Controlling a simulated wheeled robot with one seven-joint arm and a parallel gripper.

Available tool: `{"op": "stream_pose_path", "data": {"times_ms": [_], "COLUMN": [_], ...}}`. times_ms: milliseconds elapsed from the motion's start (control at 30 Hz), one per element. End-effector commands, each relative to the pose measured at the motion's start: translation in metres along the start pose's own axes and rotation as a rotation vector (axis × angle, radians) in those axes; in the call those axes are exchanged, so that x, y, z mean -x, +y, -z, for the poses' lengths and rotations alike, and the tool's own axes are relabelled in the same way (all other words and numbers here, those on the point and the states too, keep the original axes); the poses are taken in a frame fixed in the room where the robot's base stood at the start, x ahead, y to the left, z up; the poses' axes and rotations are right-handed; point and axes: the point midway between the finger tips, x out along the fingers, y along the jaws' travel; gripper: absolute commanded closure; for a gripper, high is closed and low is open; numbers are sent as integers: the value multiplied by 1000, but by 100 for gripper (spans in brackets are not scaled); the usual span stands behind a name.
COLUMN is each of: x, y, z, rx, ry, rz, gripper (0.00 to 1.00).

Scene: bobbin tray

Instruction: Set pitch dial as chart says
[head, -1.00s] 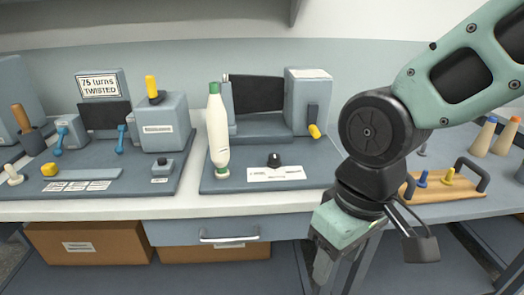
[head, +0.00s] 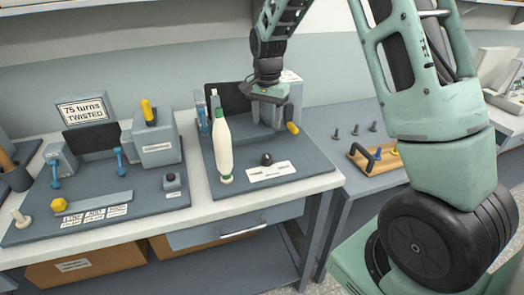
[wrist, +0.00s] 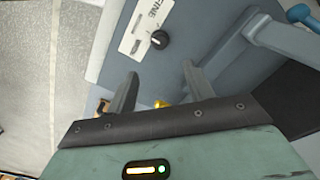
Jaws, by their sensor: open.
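A small black dial knob (head: 267,159) sits on the right-hand grey board, behind a white label plate (head: 271,171). In the wrist view the knob (wrist: 159,39) shows beside the plate (wrist: 144,27), on which "FINE" seems readable. Which mark the knob points to is too small to tell. Chart candidates are the "75 turns TWISTED" sign (head: 83,110) and several small printed cards (head: 85,216) on the left board. My gripper (wrist: 160,72) is open and empty, above the right board. In the wrist view the knob lies beyond its fingertips, not between them.
A white bobbin with green ends (head: 224,145) stands upright left of the knob. A yellow-tipped lever (head: 292,128) is to the right, with a grey housing behind. A wooden tray (head: 374,160) sits on the right-hand table. The bench's front strip is clear.

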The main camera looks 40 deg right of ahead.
Motion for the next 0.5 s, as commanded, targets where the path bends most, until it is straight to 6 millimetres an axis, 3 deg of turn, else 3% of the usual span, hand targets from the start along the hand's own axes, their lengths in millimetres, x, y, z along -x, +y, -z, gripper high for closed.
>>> {"op": "stream_pose_path", "data": {"times_ms": [500], "x": [-104], "y": [1], "z": [-2], "rx": [2], "ry": [-4], "rz": [-2], "gripper": [48]}}
